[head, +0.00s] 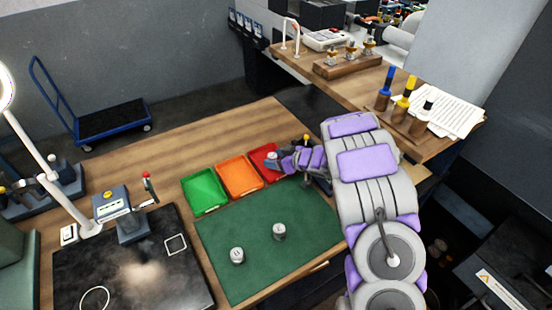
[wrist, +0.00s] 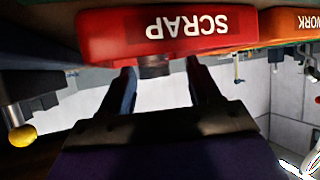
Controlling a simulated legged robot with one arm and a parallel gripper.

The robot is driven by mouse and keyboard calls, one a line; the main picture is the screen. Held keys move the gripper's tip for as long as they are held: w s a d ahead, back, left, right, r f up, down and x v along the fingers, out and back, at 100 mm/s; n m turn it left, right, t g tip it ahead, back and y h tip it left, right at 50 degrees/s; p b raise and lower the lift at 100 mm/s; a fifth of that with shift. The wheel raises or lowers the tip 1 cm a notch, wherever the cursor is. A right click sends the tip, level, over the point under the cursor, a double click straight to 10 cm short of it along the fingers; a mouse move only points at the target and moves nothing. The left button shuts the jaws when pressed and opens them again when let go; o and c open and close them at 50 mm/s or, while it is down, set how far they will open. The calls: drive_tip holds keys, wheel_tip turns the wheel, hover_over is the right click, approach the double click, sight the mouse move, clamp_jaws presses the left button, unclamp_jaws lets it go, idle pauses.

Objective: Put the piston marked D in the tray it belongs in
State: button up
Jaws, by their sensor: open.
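My gripper (head: 279,161) is open over the red tray (head: 258,160). In the wrist view, which is upside down, its fingers (wrist: 160,70) stand apart on either side of a dark grey piston (wrist: 155,67). The top of that piston shows past the wall of the red tray (wrist: 100,38), labelled SCRAP. In the head view a pale piston top (head: 271,155) shows in the red tray by the fingertips. Two grey pistons, one at the left (head: 237,255) and one at the right (head: 279,231), stand on the green mat (head: 310,225). I cannot read a D on any piston.
The orange tray (head: 237,184), its label partly cut off as WORK (wrist: 309,22), and the empty green tray (head: 184,186) stand left of the red one.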

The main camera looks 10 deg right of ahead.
drive_tip(key=p+v, duration=0.3)
drive_tip(key=v, duration=0.9)
drive_tip(key=d+r+m+t+h, duration=0.1)
drive_tip(key=d+r+m+h, duration=0.2)
drive_tip(key=d+r+h, duration=0.55)
drive_tip(key=s+d+r+m+g+h, duration=0.2)
drive_tip(key=s+d+r+m+h, duration=0.15)
drive_tip(key=s+r, duration=0.35)
drive_tip(key=s+a+g+y, duration=0.1)
drive_tip(key=s+a+g, duration=0.2)
drive_tip(key=s+a, duration=0.4)
drive_tip(key=s+a+f+m+g+y, duration=0.1)
drive_tip(key=s+a, duration=0.5)
drive_tip(key=s, duration=1)
drive_tip(key=s+a+g+y, duration=0.2)
drive_tip(key=s+a+g, duration=0.4)
drive_tip(key=s, duration=0.6)
drive_tip(key=shift+s+a+f+b, duration=0.15)
drive_tip(key=shift+s+a+b, duration=0.2)
drive_tip(key=shift+a, duration=0.5)
